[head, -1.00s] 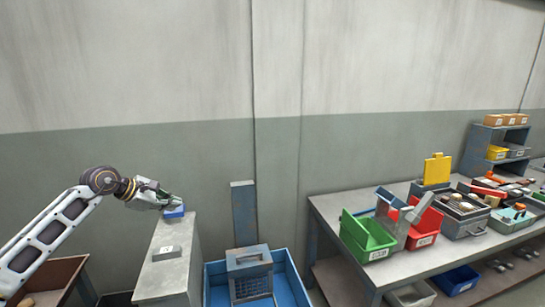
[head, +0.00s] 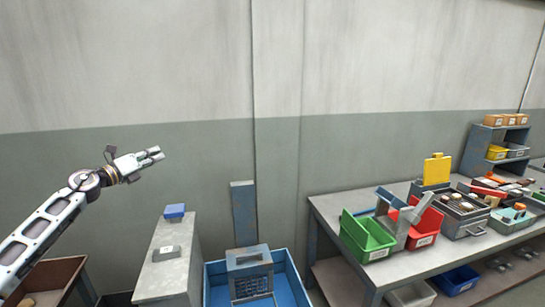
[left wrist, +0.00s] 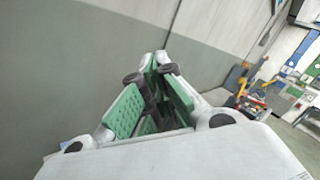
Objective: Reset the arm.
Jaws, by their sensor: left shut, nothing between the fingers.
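My left arm comes in from the left in the head view. Its gripper (head: 155,155) is raised above and to the left of a grey pedestal (head: 170,275), in front of the wall. The gripper is shut and empty. In the left wrist view the green-padded fingers (left wrist: 158,62) meet at their tips with nothing between them. A small blue block (head: 174,211) lies on the far end of the pedestal top, below the gripper and apart from it. My right gripper does not show.
A grey box (head: 166,253) lies on the pedestal's near part. A blue bin (head: 288,283) holding a grey caged box (head: 249,272) stands to its right. A brown crate (head: 52,275) is at lower left. A workbench (head: 385,265) with green and red bins is at right. The space before the wall is clear.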

